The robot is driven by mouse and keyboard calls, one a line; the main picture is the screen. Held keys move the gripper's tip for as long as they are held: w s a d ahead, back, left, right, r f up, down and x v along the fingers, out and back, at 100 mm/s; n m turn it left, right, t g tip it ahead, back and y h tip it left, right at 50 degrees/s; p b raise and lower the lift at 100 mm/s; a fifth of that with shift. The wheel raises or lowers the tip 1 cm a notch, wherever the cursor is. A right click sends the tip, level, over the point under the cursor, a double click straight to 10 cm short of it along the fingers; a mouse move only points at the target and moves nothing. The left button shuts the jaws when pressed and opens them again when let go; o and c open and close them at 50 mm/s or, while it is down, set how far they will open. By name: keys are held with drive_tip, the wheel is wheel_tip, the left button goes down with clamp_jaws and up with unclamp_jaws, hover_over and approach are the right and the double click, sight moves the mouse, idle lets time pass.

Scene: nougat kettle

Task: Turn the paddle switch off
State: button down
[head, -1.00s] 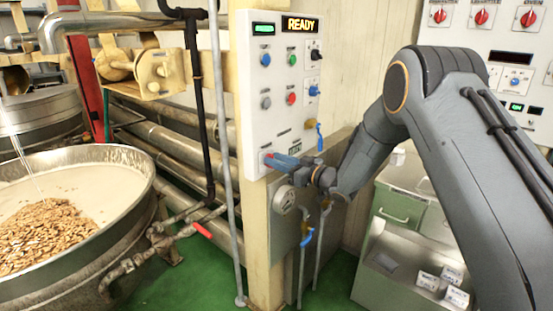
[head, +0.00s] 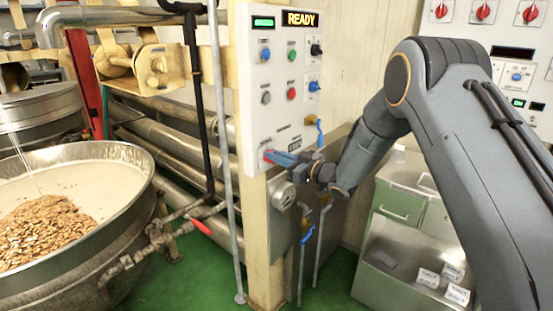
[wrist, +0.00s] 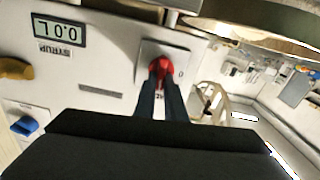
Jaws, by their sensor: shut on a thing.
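The paddle switch (wrist: 162,68) is a small red piece on a light square plate (wrist: 175,55) low on the white control panel. It also shows as a red spot at the panel's lower left corner in the head view (head: 268,156). My gripper (wrist: 161,88) is shut on the red paddle, with a dark finger on either side of it. In the head view my gripper (head: 275,157) reaches the panel from the right. The fingers hide part of the paddle and its label, so its exact angle is hard to tell.
The panel (head: 272,115) has a READY display, coloured buttons and knobs. A 0.0 L readout (wrist: 59,31) and blue knob (wrist: 25,126) are close by. A pipe (head: 222,130) runs along the panel's left edge. A large kettle (head: 130,190) stands left; a cabinet (head: 395,205) stands right.

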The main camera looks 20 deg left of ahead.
drive_tip(key=n+b, duration=0.4)
drive_tip(key=f+n+b, duration=0.1)
drive_tip(key=n+b, duration=0.3)
drive_tip(key=b, duration=0.1)
drive_tip(key=s+n+b, duration=0.1)
drive_tip(key=n+b, duration=0.4)
drive_tip(key=shift+a+f, duration=0.2)
drive_tip(key=shift+a, duration=0.05)
drive_tip(key=n+b, duration=0.3)
drive_tip(key=b, duration=0.1)
drive_tip(key=shift+s+f+n+b, duration=0.1)
drive_tip(key=shift+f+n+b, duration=0.05)
drive_tip(key=shift+n+b, duration=0.25)
drive_tip(key=c, duration=1.8)
unclamp_jaws()
drive_tip(key=shift+d, duration=0.1)
